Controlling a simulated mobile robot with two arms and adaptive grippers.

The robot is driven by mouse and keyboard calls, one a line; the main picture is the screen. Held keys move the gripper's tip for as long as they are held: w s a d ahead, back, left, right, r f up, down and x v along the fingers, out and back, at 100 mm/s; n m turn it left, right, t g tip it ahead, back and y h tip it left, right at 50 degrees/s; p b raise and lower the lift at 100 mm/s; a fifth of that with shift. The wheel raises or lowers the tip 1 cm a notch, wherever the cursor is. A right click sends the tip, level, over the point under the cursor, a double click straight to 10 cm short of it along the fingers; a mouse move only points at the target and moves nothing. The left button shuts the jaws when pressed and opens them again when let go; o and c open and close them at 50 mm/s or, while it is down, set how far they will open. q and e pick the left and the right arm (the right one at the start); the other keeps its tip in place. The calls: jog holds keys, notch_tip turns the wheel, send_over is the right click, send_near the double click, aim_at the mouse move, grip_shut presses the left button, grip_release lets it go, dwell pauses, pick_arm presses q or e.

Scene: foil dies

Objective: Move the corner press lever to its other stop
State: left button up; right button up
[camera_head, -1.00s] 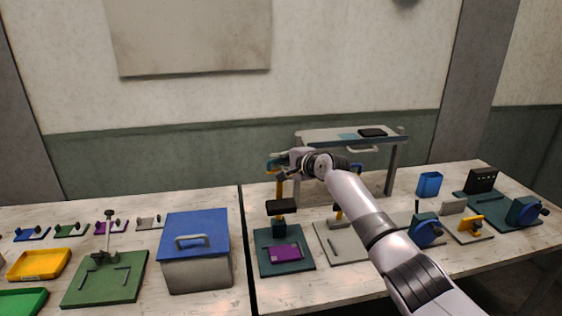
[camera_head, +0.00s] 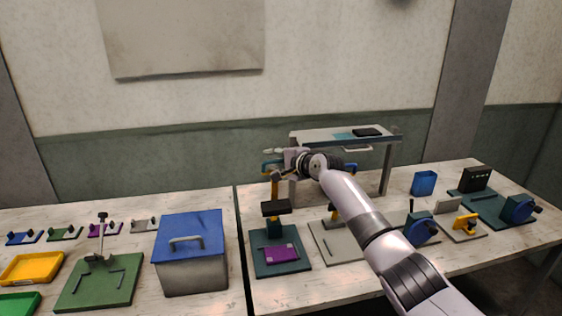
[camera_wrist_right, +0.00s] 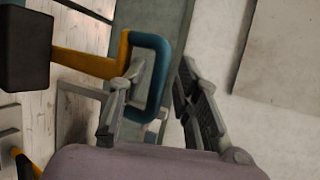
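A press stands on a dark green base (camera_head: 262,268) with a purple plate (camera_head: 281,253) and a black head block (camera_head: 276,208). Its orange lever (camera_head: 275,187) rises to a blue loop handle (camera_head: 267,166). In the right wrist view, the orange lever (camera_wrist_right: 88,63) lies sideways and ends in the blue loop (camera_wrist_right: 152,42). My right gripper (camera_head: 273,163) is at the handle. Its fingers (camera_wrist_right: 163,70) are spread, with one side of the loop between them; one finger overlaps the loop's opening. Contact is unclear. My left gripper is out of view.
A raised shelf (camera_head: 325,135) stands behind the handle. A grey-based fixture (camera_head: 340,252) is partly behind my right arm. A blue-lidded box (camera_head: 190,228) stands on the left table.

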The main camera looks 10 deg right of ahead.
jog(key=v, duration=1.2)
jog(key=shift+a, duration=0.1)
